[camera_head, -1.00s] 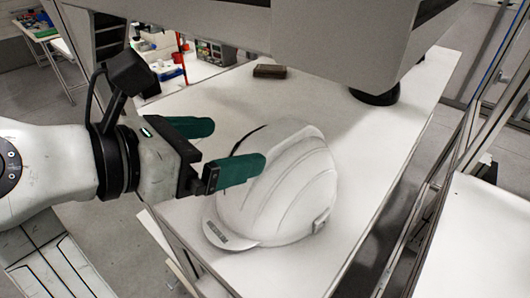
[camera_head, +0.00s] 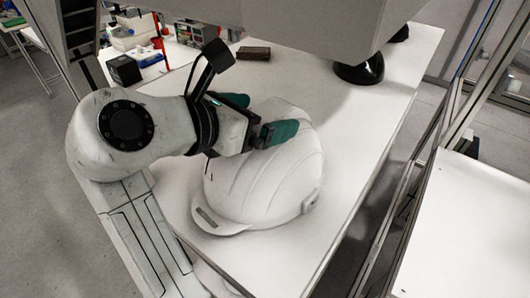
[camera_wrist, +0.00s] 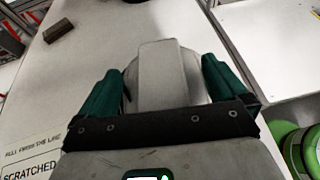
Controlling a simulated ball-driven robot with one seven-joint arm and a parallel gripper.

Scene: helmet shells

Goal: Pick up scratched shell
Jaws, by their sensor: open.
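A white helmet shell (camera_head: 250,190) with raised ridges and a short brim sits on the white table (camera_head: 330,130). No scratch can be made out on it. My gripper (camera_head: 258,115) has green fingers and is open at the top of the shell. In the wrist view the shell's crest (camera_wrist: 163,70) shows between the two spread fingers of my gripper (camera_wrist: 165,85). I cannot tell whether either finger touches the shell. The near finger hides part of the shell's top in the head view.
A sign (camera_wrist: 30,160) reading "SCRATCHED" lies left in the wrist view. A small dark block (camera_head: 253,53) lies at the table's back. A black round base (camera_head: 360,70) stands at the back right. A metal frame runs along the right side. The table right of the shell is clear.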

